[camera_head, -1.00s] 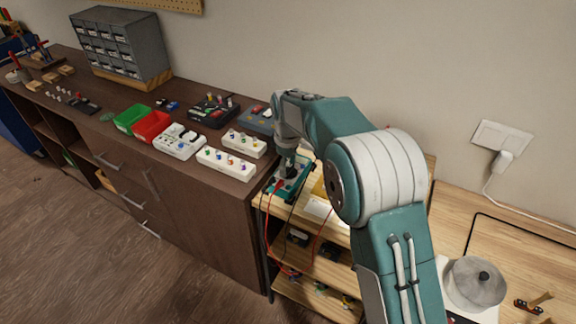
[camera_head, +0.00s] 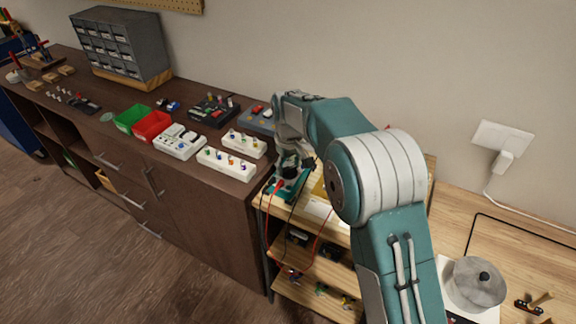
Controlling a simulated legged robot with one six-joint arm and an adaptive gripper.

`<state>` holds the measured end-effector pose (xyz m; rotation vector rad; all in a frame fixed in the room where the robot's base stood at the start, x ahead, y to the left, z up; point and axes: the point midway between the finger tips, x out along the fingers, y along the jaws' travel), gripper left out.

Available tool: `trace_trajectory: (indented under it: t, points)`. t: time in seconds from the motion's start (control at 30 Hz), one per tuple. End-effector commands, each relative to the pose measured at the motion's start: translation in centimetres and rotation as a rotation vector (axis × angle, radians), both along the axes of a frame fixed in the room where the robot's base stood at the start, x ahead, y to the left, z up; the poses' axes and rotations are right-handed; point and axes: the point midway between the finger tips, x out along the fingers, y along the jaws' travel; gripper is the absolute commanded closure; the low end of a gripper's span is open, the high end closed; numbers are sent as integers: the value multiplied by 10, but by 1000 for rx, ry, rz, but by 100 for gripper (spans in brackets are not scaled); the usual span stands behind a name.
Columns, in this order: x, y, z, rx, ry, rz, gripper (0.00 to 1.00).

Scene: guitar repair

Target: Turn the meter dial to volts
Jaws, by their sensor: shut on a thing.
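The meter (camera_head: 281,194) is a teal-green box on the wooden shelf unit, right of the dark cabinet. A red lead and a black lead hang from its front. My gripper (camera_head: 291,170) points down over the meter, at its dark dial (camera_head: 289,173). It is shut on the dial, as far as this small view shows. The fingers and my arm cover much of the meter's top, and the dial's markings cannot be read.
The dark cabinet (camera_head: 215,178) carries white boxes with coloured knobs (camera_head: 226,163), a green bin (camera_head: 131,117) and a red bin (camera_head: 152,127). The shelf unit's lower shelf (camera_head: 300,291) holds small parts. A round metal pot (camera_head: 474,283) stands at the lower right.

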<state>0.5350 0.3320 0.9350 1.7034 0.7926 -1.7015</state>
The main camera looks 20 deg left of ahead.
Motion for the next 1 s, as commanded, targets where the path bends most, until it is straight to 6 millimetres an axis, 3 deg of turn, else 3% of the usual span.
trace_trajectory:
  t: [0.3, 0.73, 0.77, 0.83, 1.0]
  points:
    - [-2, -2, -5, -6, 9, -99, 84]
    - [-2, -2, -5, -7, 10, -109, 84]
    - [-2, -2, -5, -7, 10, -109, 32]
    - [-2, -1, -5, -6, 9, -109, 1]
    - [-1, -1, -2, -3, 5, -108, 1]
